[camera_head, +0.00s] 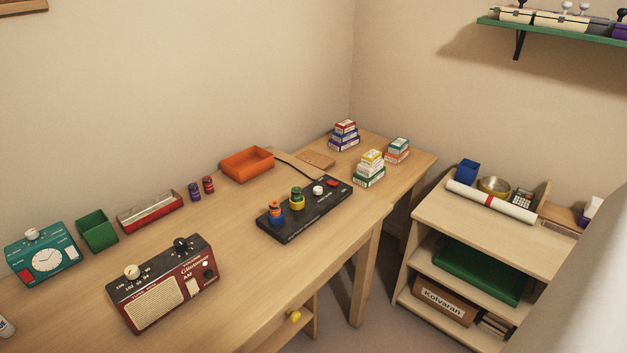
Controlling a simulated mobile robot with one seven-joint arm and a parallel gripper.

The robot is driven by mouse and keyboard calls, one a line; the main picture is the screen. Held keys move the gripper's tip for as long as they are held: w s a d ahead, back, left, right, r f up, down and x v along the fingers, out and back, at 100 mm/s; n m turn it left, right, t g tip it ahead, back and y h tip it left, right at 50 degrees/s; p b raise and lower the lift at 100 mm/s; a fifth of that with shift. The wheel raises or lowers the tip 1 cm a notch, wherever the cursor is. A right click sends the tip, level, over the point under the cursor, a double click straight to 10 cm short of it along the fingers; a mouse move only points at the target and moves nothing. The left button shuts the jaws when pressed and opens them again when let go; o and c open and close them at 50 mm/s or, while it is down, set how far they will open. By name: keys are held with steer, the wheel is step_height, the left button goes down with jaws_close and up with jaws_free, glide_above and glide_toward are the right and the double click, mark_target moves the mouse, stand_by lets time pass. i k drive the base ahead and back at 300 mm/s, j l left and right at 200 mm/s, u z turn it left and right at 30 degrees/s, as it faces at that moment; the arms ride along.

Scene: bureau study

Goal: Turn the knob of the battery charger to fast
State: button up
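A long black box with a cable (291,226) lies on the desk right of centre, and it looks most like the battery charger. Orange-and-blue (275,212) and green-and-yellow (297,198) stacked round pieces stand on its top. Toward its far end are a small white round knob (318,190) and a red switch (332,183). The knob's setting and any fast mark are too small to read. My gripper is not in view; a pale blurred shape at the lower right seems to be part of my arm.
A red radio (163,284), a teal box with a dial (42,255), green (97,231), red (150,211) and orange (247,164) trays stand on the desk. Small stacked boxes (369,170) are behind the charger. A low shelf unit (490,236) stands right. Bare desk surrounds the charger's left side.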

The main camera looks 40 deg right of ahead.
mark_target(317, 189)
steer(key=l+u, duration=0.2)
steer(key=l, duration=0.4)
steer(key=l+u, duration=0.2)
steer(key=l, duration=0.35)
steer(key=k+l+u, duration=0.2)
steer(key=l, duration=0.4)
steer(key=l+u, duration=0.2)
steer(key=l, duration=0.35)
